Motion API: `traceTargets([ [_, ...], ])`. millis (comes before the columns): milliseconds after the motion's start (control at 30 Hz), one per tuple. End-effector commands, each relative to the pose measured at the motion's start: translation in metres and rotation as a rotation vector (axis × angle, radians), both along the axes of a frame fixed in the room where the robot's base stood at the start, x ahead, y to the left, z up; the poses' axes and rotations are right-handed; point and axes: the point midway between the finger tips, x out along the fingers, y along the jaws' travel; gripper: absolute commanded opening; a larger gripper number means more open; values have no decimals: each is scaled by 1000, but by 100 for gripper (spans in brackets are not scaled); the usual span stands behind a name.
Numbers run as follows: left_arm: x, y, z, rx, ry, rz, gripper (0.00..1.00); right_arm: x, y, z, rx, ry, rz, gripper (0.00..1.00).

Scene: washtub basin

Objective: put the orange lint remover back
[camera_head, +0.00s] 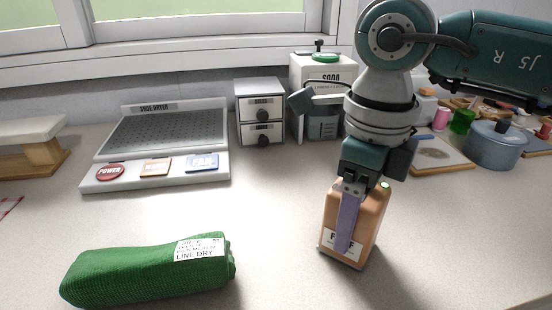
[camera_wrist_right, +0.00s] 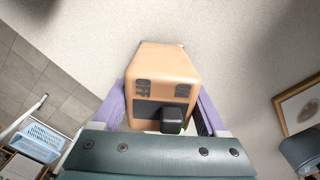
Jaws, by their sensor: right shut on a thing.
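The orange lint remover (camera_head: 374,222) is a boxy orange body with a white label low on its front, standing about upright at the right of centre in the head view. My right gripper (camera_head: 349,218) comes down from above with its purple fingers on either side of it, shut on it. I cannot tell whether its base touches the counter. My left gripper is in neither view.
A rolled green cloth (camera_head: 140,274) lies at front left. A blue-grey pot (camera_head: 494,146) stands at right. The counter between cloth and lint remover is clear.

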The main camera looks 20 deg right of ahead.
Motion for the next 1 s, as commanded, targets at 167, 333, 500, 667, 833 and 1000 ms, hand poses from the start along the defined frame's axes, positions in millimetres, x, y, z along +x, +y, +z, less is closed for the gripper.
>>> traceTargets([
  [167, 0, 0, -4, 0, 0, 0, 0, 0, 0, -4, -1, -1, 0, 77],
  [333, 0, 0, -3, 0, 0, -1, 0, 0, 0, -3, -1, 1, -1, 96],
  [500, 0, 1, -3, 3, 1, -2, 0, 0, 0, -3, -1, 1, -1, 100],
  [667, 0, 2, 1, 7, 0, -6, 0, 0, 0, 2, 0, 0, -1, 100],
  [833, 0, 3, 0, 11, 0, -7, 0, 1, -1, 25, -1, -4, 0, 100],
  [1000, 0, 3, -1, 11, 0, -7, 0, 2, 0, 65, 1, -7, 1, 100],
])
